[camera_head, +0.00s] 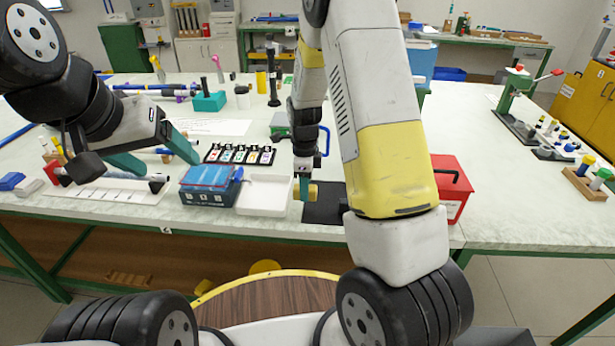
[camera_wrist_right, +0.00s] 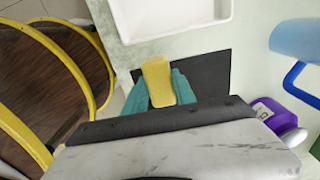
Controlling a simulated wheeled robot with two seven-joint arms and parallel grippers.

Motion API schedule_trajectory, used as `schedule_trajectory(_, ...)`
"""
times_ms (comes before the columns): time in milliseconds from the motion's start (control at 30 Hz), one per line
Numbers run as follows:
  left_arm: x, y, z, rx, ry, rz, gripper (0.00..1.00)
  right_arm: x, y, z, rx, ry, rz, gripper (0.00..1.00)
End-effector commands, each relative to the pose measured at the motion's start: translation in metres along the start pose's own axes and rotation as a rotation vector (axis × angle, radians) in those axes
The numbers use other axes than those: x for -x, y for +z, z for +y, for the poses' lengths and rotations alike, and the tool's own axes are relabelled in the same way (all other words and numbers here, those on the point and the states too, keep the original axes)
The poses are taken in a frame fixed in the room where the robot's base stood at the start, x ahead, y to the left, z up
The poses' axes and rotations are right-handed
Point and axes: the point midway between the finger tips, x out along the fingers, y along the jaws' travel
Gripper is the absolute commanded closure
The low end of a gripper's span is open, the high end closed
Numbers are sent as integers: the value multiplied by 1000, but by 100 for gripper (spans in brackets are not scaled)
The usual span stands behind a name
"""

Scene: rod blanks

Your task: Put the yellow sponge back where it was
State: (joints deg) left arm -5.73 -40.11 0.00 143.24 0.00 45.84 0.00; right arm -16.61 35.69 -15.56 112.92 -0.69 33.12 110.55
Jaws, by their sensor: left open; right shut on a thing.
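The yellow sponge (camera_head: 313,191) is held by my right gripper (camera_head: 304,189), near the front edge of the table, between the white tray and the black mat (camera_head: 326,208). In the right wrist view the sponge (camera_wrist_right: 158,82) stands out between the teal fingers of the right gripper (camera_wrist_right: 158,97), with the black mat (camera_wrist_right: 208,72) behind it. Whether the sponge touches the mat I cannot tell. My left gripper (camera_head: 172,167) is open and empty over the left part of the table, close to a dark-ended rod (camera_head: 157,183).
A white tray (camera_head: 264,195) lies left of the mat; it also shows in the wrist view (camera_wrist_right: 170,32). A blue box (camera_head: 208,190) stands left of the tray. A red box (camera_head: 452,185) is at the right.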

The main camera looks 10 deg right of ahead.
Motion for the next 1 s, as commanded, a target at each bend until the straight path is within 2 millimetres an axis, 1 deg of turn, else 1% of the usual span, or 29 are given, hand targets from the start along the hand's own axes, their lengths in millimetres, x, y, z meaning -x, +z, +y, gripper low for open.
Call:
schedule_trajectory(33,0,0,0,0,0,0,26,-2,-10,-9,-6,0,-1,100)
schedule_trajectory(100,0,0,0,0,0,0,26,-3,-20,-18,-3,0,-1,100)
schedule_trajectory(200,0,0,0,0,0,0,26,-4,-29,-26,0,-1,-1,100)
schedule_trajectory(267,0,0,0,0,0,0,26,-4,-32,-28,0,0,0,100)
schedule_trajectory(367,0,0,0,0,0,0,26,-8,-33,-29,2,1,0,100)
schedule_trajectory(600,0,0,0,0,0,0,26,-38,-33,-28,2,2,0,100)
schedule_trajectory(967,0,0,0,0,0,0,26,-42,-32,-29,2,0,0,100)
schedule_trajectory(1000,0,0,0,0,0,0,26,-42,-32,-29,2,0,0,64)
